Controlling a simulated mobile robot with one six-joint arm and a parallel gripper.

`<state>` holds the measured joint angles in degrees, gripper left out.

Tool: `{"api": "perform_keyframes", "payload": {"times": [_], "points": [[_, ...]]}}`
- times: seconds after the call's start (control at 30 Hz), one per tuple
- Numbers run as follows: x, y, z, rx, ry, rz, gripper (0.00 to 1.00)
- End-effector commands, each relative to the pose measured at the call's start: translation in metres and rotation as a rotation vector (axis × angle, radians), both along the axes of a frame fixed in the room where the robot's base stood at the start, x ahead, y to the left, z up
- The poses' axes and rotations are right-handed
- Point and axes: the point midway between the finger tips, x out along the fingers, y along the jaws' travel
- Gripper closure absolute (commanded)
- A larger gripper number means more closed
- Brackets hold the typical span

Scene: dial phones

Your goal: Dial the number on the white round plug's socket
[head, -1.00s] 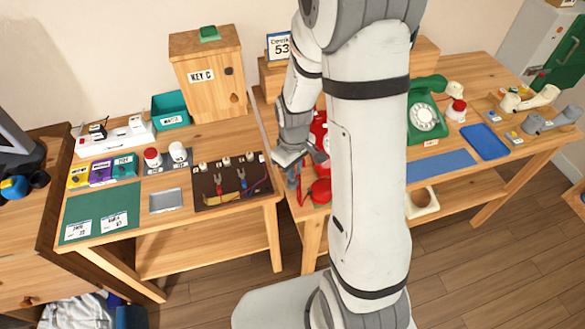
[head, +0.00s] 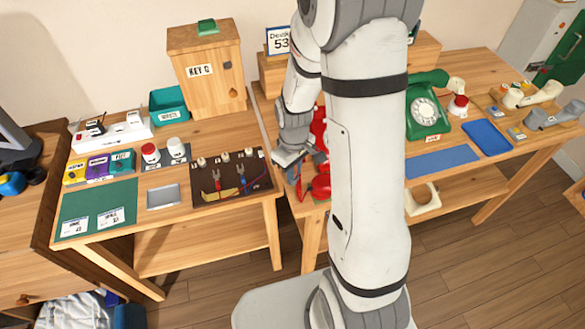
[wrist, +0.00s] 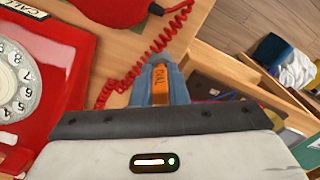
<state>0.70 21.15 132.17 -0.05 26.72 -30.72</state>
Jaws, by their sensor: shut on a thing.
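My gripper (wrist: 160,84) is shut on an orange stick (wrist: 160,91) marked "DIAL", held between blue-grey fingers in the wrist view. In the head view my gripper (head: 293,170) is above the left end of the right table. The red phone (wrist: 62,62) is left of my gripper in the wrist view; part of its dial (wrist: 14,84) shows. My arm covers much of this phone in the head view. Its red handset (head: 318,186) lies off the phone. A white socket strip (head: 113,134) on the left table holds plugs; its numbers are too small to read.
A coiled red cord (wrist: 150,50) runs close beside my gripper. A green phone (head: 427,108) stands on the right table (head: 462,73). A brown board (head: 207,204) with pliers lies on the left table. A wooden box (head: 205,90) marked "KEY" stands behind it.

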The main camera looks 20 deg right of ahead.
Motion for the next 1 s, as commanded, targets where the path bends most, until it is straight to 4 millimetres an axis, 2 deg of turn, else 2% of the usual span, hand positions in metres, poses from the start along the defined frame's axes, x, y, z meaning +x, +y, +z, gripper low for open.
{"api": "perform_keyframes", "payload": {"times": [0.03,0.07,0.33,0.67,1.0], "points": [[0.0,0.0,0.0,0.0,0.0,0.0,1.0],[0.0,0.0,0.0,0.0,0.0,0.0,0.84],[0.0,0.0,0.0,0.0,0.0,0.0,0.62],[0.001,0.0,0.006,0.0,-0.002,0.0,0.61],[0.001,0.0,0.06,-0.001,-0.005,0.0,0.61]]}}
